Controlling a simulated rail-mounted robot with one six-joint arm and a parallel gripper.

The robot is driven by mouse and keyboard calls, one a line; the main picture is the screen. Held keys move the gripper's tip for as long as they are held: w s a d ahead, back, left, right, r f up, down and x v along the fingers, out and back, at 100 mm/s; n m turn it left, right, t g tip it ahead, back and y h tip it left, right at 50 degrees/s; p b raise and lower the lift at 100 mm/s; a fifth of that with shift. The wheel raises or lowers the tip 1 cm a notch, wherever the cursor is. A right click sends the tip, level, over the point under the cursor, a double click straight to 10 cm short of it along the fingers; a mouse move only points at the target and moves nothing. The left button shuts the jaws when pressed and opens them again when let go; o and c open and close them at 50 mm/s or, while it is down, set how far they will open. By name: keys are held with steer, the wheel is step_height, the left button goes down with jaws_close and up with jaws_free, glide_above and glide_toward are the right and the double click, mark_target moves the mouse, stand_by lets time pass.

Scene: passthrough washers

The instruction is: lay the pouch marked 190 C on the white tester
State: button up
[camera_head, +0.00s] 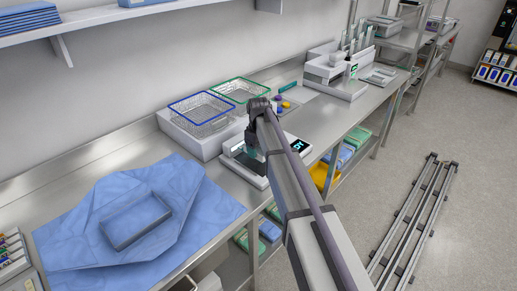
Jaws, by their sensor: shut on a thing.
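A white device with a small dark display (299,146) stands on the steel bench near the middle of the view; I take it as the white tester. My arm crosses in front of it and hides part of it. My gripper (250,143) points down from the dark wrist over this device and is partly hidden. It is shut on a small pale, teal-tinted thing (251,154), apparently a pouch. Its marking cannot be read, and I cannot tell whether it touches the device.
Two wire baskets, blue-rimmed (201,108) and green-rimmed (240,90), stand behind the device. Another white machine (335,75) stands farther along the bench (330,112). Coloured packs and a yellow bin (323,176) sit below.

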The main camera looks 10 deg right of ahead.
mark_target(258, 163)
steer(key=shift+f, duration=0.1)
steer(key=shift+f+b, duration=0.9)
steer(key=shift+b, duration=0.1)
steer(key=shift+f+b, duration=0.6)
steer(key=shift+f, duration=0.05)
steer(key=shift+f+b, duration=0.75)
steer(key=shift+b, duration=0.05)
steer(key=o, duration=1)
